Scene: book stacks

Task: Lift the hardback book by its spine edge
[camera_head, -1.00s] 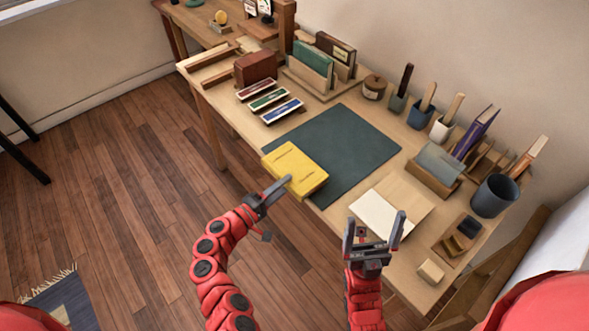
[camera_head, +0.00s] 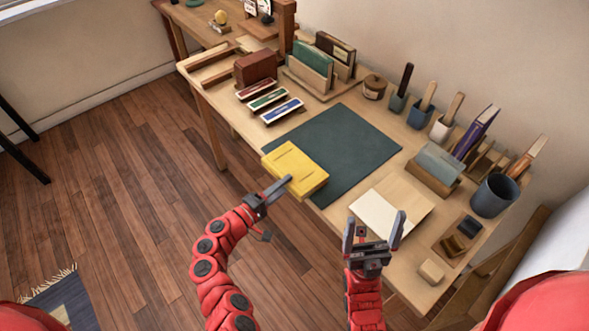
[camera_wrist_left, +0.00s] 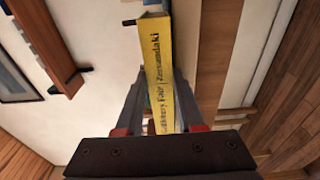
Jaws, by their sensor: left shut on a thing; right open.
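The yellow hardback book (camera_head: 298,168) lies at the front edge of the desk, partly over the dark green mat (camera_head: 345,150). Its near edge sticks out past the desk edge. My left gripper (camera_head: 280,188) is shut on the book's near edge. In the left wrist view the book's lettered yellow spine (camera_wrist_left: 158,80) sits between the two fingers (camera_wrist_left: 160,105). I cannot tell whether the book is clear of the mat. My right gripper (camera_head: 375,232) is open and empty, in front of the desk near a white sheet.
The white sheet (camera_head: 378,213) lies right of the mat. Three small boxes (camera_head: 268,100) lie at its left. A book rack (camera_head: 318,75), pen cups (camera_head: 420,115) and a dark blue pot (camera_head: 494,195) stand along the back and right. The mat's middle is bare.

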